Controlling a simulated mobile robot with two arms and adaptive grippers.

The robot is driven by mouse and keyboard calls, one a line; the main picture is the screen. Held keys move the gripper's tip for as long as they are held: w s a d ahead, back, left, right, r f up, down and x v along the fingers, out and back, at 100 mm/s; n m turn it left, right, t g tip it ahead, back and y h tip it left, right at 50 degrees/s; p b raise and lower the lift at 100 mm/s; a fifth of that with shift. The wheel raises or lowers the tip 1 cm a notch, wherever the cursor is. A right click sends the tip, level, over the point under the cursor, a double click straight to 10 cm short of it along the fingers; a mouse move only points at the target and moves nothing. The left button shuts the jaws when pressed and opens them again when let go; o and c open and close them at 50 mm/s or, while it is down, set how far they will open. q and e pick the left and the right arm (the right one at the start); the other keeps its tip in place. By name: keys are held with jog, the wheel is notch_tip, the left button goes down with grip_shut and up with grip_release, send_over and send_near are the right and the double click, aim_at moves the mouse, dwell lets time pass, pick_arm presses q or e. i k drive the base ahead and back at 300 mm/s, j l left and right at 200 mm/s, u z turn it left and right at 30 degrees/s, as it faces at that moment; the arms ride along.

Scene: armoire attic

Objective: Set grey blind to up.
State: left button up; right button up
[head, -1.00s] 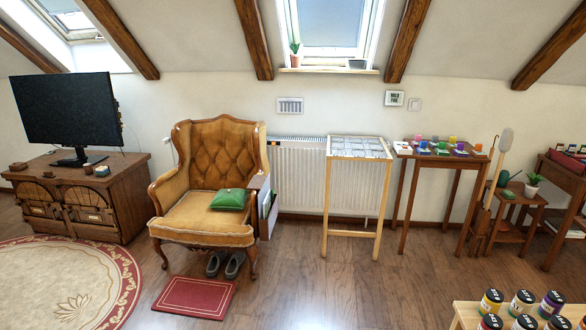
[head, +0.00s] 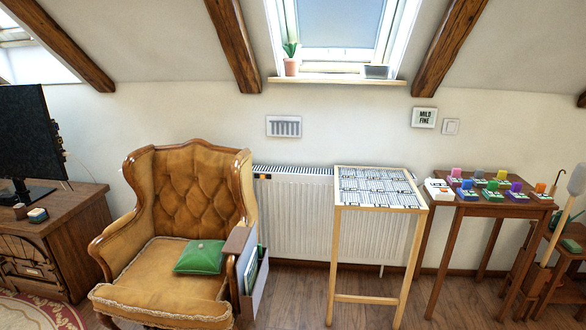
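A skylight window above the radiator has a flat blue-grey blind (head: 340,22) across the visible part of its pane. The top of the window is cut off by the picture edge, so the blind's upper end is hidden. A second skylight (head: 14,32) shows only partly at the far left, and I cannot tell whether it has a blind. Neither of my grippers is in view.
A tan armchair (head: 190,185) with a green cushion (head: 200,257) stands left of the radiator (head: 290,215). A light wooden stand (head: 338,250) is before the radiator. A brown table (head: 470,206) holds several small coloured devices. A potted plant (head: 291,67) sits on the sill.

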aim_at(345, 49)
jog(key=i+l+u, duration=0.25)
jog(key=i+l, duration=1.05)
jog(key=l, duration=0.5)
jog(key=i+l, duration=0.15)
jog(key=l, duration=0.4)
jog(key=i+l, duration=0.4)
jog(key=i, duration=0.1)
